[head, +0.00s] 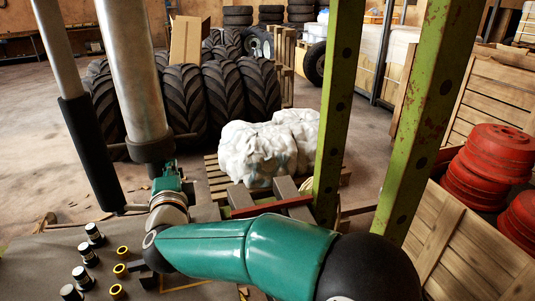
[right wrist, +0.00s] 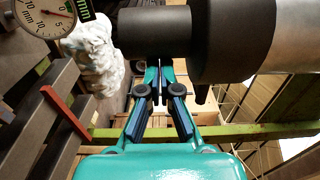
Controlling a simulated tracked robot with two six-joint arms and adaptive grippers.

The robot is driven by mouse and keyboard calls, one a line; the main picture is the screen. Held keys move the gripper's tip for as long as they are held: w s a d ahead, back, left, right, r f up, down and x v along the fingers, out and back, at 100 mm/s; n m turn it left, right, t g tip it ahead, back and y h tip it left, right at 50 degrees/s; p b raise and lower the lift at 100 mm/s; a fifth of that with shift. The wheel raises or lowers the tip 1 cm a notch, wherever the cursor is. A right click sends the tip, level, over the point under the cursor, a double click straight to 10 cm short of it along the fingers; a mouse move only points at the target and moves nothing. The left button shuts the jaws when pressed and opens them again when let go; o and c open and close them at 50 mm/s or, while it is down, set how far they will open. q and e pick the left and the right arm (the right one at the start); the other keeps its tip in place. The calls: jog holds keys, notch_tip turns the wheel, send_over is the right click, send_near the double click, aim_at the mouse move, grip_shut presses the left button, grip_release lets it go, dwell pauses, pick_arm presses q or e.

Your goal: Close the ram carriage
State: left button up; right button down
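The silver ram cylinder (head: 130,60) hangs upright with a dark collar (head: 152,150) at its lower end. In the right wrist view the collar (right wrist: 232,38) and a narrower dark ram end (right wrist: 155,30) lie across the top. My right gripper (head: 168,172) is just below the collar, at the end of my green arm. In the right wrist view its blue-green fingertips (right wrist: 158,76) are together, with nothing visible between them, close beside the ram end; I cannot tell whether they touch it. I cannot make out a separate carriage part. My left gripper is out of view.
Green uprights (head: 338,100) stand right of the ram. A grey lever with black grip (head: 90,150) hangs at left. Black and brass pieces (head: 88,254) stand on the grey bench. A dial gauge (right wrist: 45,15) shows top left. White wrapped bundles (head: 255,150) and tyres lie behind.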

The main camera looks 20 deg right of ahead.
jog(key=shift+s+a+r, duration=0.1)
jog(key=shift+a, duration=0.3)
